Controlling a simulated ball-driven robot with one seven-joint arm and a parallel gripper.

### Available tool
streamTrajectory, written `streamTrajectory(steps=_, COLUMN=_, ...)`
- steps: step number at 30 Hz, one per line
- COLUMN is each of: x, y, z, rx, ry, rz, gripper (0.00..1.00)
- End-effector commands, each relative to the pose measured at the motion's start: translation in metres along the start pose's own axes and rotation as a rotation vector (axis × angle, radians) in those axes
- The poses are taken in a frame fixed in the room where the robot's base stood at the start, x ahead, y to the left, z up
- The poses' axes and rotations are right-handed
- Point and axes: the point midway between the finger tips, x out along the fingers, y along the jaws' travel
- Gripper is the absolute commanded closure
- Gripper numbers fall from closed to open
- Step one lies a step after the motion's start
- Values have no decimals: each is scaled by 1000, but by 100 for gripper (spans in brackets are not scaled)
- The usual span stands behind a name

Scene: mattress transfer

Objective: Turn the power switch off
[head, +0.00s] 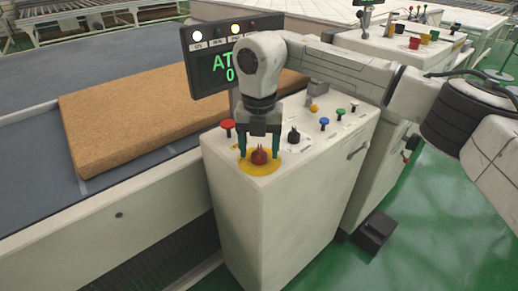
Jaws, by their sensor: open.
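A white control console (290,225) stands in the middle with controls on its sloped top. A black rotary knob (293,138) sits to the right of my gripper; it looks like a selector switch, but its label is too small to read, so I cannot tell for sure which control is the power switch. My gripper (259,153) points down with its fingers apart and empty, over a red mushroom button (259,157) on a yellow round plate (262,168). The fingers show on either side of the button; I cannot tell if they touch it.
A black display (207,82) stands behind. A brown mattress (140,115) lies on the grey conveyor (40,190) at left.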

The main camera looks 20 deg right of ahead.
Motion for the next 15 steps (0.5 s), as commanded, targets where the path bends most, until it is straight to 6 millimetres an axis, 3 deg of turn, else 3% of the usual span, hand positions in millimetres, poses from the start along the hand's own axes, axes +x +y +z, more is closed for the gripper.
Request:
streamTrajectory(steps=12, x=10, y=0, z=0, rx=0, ry=-1, rz=-1, gripper=34)
streamTrajectory(steps=15, x=10, y=0, z=0, rx=0, ry=-1, rz=0, gripper=42)
